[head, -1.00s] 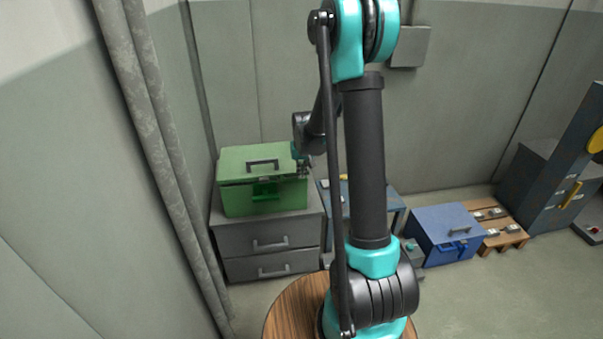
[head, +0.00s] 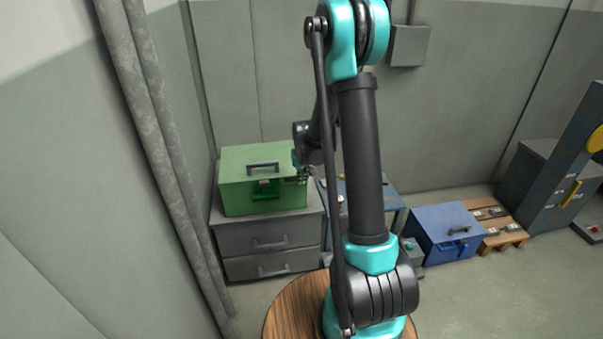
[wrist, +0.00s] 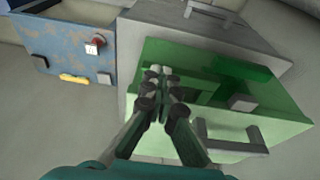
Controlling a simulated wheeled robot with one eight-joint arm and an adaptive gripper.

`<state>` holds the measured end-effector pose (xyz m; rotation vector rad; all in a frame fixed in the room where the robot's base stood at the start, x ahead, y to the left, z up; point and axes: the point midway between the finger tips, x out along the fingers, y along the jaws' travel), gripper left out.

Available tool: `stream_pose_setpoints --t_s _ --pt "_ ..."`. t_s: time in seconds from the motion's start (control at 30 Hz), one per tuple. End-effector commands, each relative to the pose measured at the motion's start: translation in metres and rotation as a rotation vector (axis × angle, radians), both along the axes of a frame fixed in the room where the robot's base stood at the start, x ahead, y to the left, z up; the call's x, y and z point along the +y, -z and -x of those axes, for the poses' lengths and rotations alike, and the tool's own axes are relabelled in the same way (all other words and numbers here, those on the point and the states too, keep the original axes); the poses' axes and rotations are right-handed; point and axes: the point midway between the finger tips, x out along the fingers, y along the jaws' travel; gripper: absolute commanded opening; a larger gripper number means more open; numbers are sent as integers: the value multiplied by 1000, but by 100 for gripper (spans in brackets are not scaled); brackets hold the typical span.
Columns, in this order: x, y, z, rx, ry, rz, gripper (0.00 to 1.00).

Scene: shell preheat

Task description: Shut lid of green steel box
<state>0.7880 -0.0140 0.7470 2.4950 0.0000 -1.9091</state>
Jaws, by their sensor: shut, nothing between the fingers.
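The green steel box (head: 235,200) stands on a grey drawer cabinet in the head view. Its lid (head: 240,160), with a dark handle on top, lies down over the body. I see no clear gap at its front edge, but cannot tell whether it is fully seated. A darker green latch piece (head: 265,188) shows on the front. My gripper (head: 301,177) is shut and empty at the box's right front corner. In the wrist view my gripper (wrist: 163,80) lies in front of the green box (wrist: 190,55); contact is unclear.
The grey drawer cabinet (head: 250,239) holds up the box. A blue worn bench (head: 385,196) stands right of it, partly behind my arm. A blue box (head: 440,222) and a wooden pallet (head: 503,240) are farther right. A wall is close on the left.

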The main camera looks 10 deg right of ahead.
Motion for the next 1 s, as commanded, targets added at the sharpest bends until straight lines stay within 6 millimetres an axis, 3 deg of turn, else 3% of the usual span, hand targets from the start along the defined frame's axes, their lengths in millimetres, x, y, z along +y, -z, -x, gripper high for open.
stream_pose_setpoints --t_s 0.17,0.33,0.7,1.0 --pt "0 -13 2 6 0 0 0" --pt "-1 -46 -2 -2 0 0 0" --pt "-1 -104 19 -3 0 0 0" --pt "-1 -133 29 -4 0 0 0"
